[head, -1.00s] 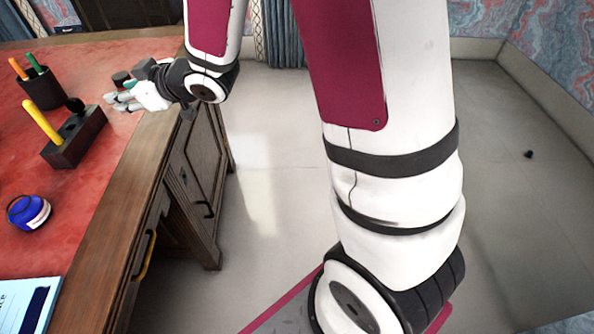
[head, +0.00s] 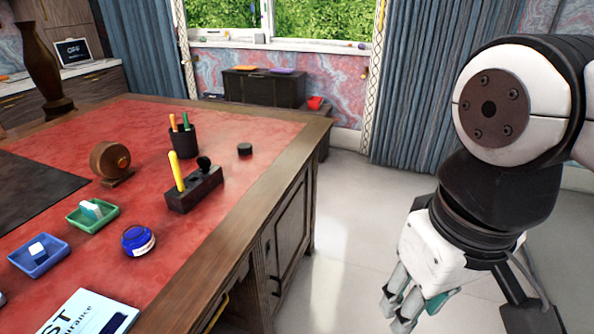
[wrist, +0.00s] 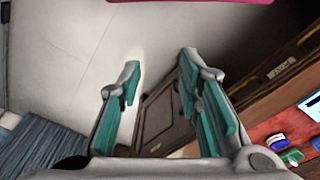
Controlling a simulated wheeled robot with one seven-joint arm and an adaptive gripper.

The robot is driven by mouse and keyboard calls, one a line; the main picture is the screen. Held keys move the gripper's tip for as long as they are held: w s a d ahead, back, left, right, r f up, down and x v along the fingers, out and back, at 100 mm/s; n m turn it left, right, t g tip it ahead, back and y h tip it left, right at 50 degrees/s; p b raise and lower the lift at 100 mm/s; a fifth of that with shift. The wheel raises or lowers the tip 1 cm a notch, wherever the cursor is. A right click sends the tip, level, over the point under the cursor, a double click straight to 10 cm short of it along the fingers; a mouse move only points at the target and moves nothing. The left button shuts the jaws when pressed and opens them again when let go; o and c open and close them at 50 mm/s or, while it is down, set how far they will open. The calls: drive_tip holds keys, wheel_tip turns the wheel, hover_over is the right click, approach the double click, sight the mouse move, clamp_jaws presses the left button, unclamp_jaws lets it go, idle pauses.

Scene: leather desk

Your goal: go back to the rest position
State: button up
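My gripper (head: 402,312) hangs at the right side of the head view, fingers pointing down, over the floor and to the right of the desk. In the wrist view its two teal-padded fingers (wrist: 160,85) are spread apart with nothing between them. Past them the wrist view shows pale floor and the dark side of the desk. My gripper is clear of the desk and touches nothing that I can see.
The red-topped desk (head: 235,130) fills the left. On it stand a pen cup (head: 183,142), a dark pen block (head: 195,190), a small black cylinder (head: 245,149), a blue ink jar (head: 138,240), a green tray (head: 92,222) and a blue tray (head: 40,262). Pale floor (head: 350,215) is free.

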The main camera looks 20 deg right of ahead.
drive_tip(key=shift+s+a, duration=0.15)
drive_tip(key=shift+s, duration=0.6)
wheel_tip(320, 180, up, 20)
drive_tip(key=t+p, duration=0.3)
drive_tip(key=p, duration=1.5)
drive_tip(key=shift+a+r+p, duration=0.15)
drive_tip(key=shift+a+p, duration=0.05)
drive_tip(key=shift+p, duration=0.1)
drive_tip(key=shift+w, duration=0.15)
